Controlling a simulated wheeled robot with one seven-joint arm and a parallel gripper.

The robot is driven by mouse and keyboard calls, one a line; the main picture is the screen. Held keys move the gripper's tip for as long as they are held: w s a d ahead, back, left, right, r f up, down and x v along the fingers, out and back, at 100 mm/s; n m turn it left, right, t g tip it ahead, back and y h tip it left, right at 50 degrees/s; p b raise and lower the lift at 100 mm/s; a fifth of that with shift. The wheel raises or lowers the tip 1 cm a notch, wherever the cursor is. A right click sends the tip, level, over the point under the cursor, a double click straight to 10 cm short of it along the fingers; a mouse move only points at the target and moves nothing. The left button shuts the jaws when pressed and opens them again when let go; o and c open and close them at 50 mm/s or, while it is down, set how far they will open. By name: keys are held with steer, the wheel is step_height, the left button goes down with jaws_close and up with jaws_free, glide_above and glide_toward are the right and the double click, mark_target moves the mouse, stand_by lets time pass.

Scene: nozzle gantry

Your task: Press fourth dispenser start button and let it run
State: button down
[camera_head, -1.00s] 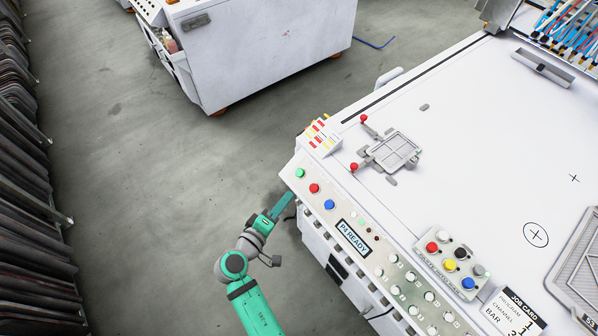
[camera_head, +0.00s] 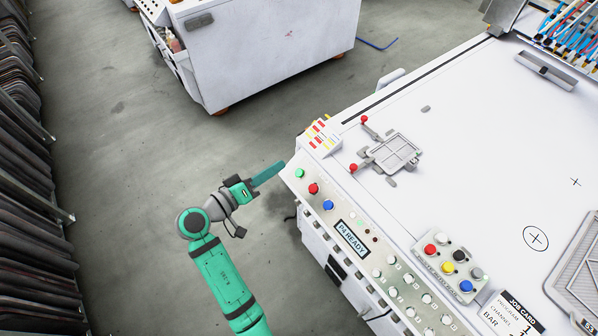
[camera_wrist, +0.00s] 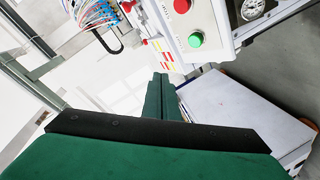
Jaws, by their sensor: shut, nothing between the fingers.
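The control panel (camera_head: 312,186) runs along the near left edge of the white machine. It carries a green button (camera_head: 299,173), a red button (camera_head: 313,189) and a blue button (camera_head: 328,205). A small display (camera_head: 352,238) beside them reads "P4 READY". My gripper (camera_head: 281,164) is shut and empty, its tips just left of the panel's upper corner, close to the green button. In the wrist view the shut fingers (camera_wrist: 160,78) point up, with the green button (camera_wrist: 196,40) and red button (camera_wrist: 182,6) ahead and to the right. Contact is not visible.
More small knobs (camera_head: 393,292) line the lower panel. A control box (camera_head: 450,262) with coloured buttons sits on the white table. A red-knobbed fixture (camera_head: 394,153) stands near the table's corner.

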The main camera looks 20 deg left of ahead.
mark_target(299, 173)
steer(key=shift+w+d+f, duration=0.5)
steer(key=shift+w+f, duration=0.15)
steer(key=shift+f, duration=0.5)
steer(key=shift+w+d+f, duration=0.5)
steer(key=shift+w+f, duration=0.1)
steer(key=shift+f, duration=0.55)
steer(key=shift+w+d+f, duration=0.5)
steer(key=shift+w+f, duration=0.15)
steer(key=shift+f, duration=0.5)
steer(key=shift+w+d+f, duration=0.15)
steer(key=shift+f, duration=0.2)
